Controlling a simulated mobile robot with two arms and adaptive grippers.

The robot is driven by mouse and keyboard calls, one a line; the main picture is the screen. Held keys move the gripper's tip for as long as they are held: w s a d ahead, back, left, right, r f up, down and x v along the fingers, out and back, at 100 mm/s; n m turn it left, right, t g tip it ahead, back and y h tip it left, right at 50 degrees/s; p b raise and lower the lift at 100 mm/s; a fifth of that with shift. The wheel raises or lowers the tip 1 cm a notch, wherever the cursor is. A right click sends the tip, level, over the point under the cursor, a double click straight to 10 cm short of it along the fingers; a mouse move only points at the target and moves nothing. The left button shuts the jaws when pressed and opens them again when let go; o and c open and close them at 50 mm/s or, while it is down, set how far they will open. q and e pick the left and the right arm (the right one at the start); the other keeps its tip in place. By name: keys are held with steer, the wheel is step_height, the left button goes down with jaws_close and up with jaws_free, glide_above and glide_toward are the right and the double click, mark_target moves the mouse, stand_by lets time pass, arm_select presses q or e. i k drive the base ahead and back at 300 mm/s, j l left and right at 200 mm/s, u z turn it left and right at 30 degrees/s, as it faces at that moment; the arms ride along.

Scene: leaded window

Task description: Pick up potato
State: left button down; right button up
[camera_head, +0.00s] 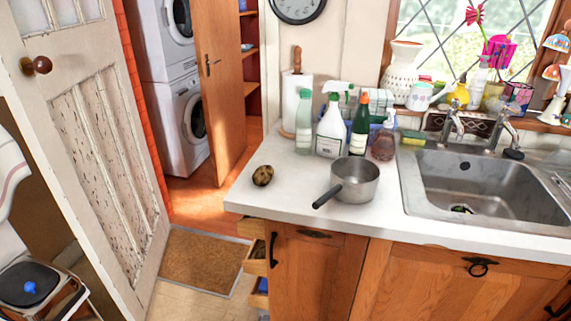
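The potato (263,175) is a small brown, dark-blotched lump. It lies on the white countertop (285,210) near its left end, left of a metal saucepan and apart from it. Nothing touches or covers the potato from above. Neither my left nor my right gripper shows in the head view.
The saucepan (355,180) has its dark handle pointing toward the front left. Several bottles (331,130) and a paper towel roll (296,100) stand behind. A steel sink (480,185) is at right. The wooden cabinet (310,275) has drawers (256,258) partly open. A white door (95,150) stands at left.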

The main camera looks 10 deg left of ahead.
mark_target(263, 175)
steer(key=i+l+u, duration=0.2)
steer(key=i+l, duration=0.2)
steer(key=i+l+u, duration=0.15)
steer(key=i+l, duration=0.25)
steer(key=l, duration=0.25)
